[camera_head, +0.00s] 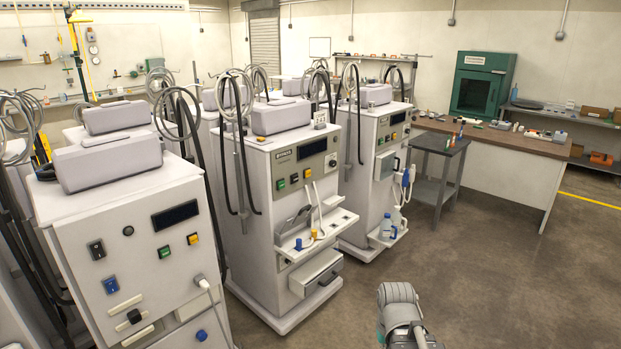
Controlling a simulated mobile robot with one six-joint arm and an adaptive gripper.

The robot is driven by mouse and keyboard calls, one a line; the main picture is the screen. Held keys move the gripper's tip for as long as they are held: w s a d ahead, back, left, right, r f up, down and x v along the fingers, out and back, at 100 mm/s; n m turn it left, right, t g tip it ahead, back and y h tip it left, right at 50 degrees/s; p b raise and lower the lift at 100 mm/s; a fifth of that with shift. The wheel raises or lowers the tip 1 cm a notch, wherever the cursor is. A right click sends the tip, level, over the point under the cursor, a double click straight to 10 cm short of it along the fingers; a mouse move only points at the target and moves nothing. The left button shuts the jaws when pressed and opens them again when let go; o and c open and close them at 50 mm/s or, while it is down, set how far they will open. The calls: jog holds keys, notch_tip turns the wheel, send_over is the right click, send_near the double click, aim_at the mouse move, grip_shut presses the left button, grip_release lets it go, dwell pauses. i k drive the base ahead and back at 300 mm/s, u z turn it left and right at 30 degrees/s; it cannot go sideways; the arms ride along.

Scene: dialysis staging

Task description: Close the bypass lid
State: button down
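Several white dialysis machines stand in rows. The middle machine (247,190) has an open recess in its front, with a white ledge (338,221) sticking out below it. A grey tilted flap (297,216) shows in the recess, and a blue and a yellow connector sit at the ledge. I cannot tell for sure which part is the bypass lid; no label for it is readable. Below the ledge a white drawer (317,272) sticks out. A grey part of my arm shows at the bottom, right of this machine and apart from it. My gripper is not in view.
A near machine (130,235) stands at the left, and another (372,150) stands behind the middle one with bottles on its low shelf. A dark side table (440,145) and a wooden-topped bench (520,143) stand at the right. The floor (500,270) at the lower right is clear.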

aim_at(301, 217)
jog(key=u, duration=0.2)
jog(key=i, duration=1.7)
jog(key=u, duration=0.25)
